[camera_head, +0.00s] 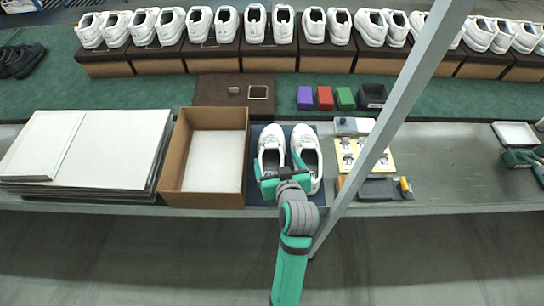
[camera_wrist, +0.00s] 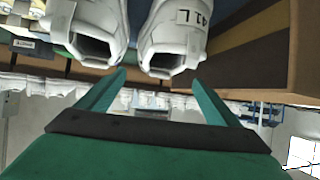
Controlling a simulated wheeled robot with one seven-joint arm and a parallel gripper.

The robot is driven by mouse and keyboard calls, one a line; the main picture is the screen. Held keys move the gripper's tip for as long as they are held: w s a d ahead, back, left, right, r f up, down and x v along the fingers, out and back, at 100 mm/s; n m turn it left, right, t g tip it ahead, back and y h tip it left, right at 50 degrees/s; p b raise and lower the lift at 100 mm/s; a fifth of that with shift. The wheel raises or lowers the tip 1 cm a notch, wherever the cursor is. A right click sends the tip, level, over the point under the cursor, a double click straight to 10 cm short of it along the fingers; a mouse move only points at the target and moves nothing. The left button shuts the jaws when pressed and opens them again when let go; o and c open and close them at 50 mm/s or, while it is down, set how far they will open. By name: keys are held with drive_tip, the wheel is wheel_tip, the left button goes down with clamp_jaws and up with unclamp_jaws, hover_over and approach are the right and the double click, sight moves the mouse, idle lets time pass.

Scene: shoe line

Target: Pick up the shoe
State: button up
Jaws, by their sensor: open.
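A pair of white shoes stands on a dark blue mat (camera_head: 254,189) on the bench. The left shoe (camera_head: 271,147) and the right shoe (camera_head: 306,150) sit side by side, toes away from me. My gripper (camera_head: 284,176) is at their heel end, its green fingers spread apart, and it hides part of the heels. In the wrist view my gripper (camera_wrist: 152,82) is open and empty. Its fingertips are close to the heels of one shoe (camera_wrist: 95,35) and the other shoe (camera_wrist: 172,38), which bears a "41 L" label. Whether the fingers touch a shoe I cannot tell.
An open cardboard box (camera_head: 172,182) with white lining stands left of the mat. White boards (camera_head: 85,145) are stacked further left. A slanted grey post (camera_head: 390,120) crosses the view at right. A yellow board (camera_head: 372,156) with small parts lies behind it. More white shoes line the back.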

hover_over(273, 164)
drive_tip(key=shift+w+f, duration=0.1)
drive_tip(key=shift+f, duration=1.75)
drive_tip(key=c, duration=1.2)
drive_tip(key=shift+c, duration=1.3)
drive_tip(key=shift+a+r, duration=0.1)
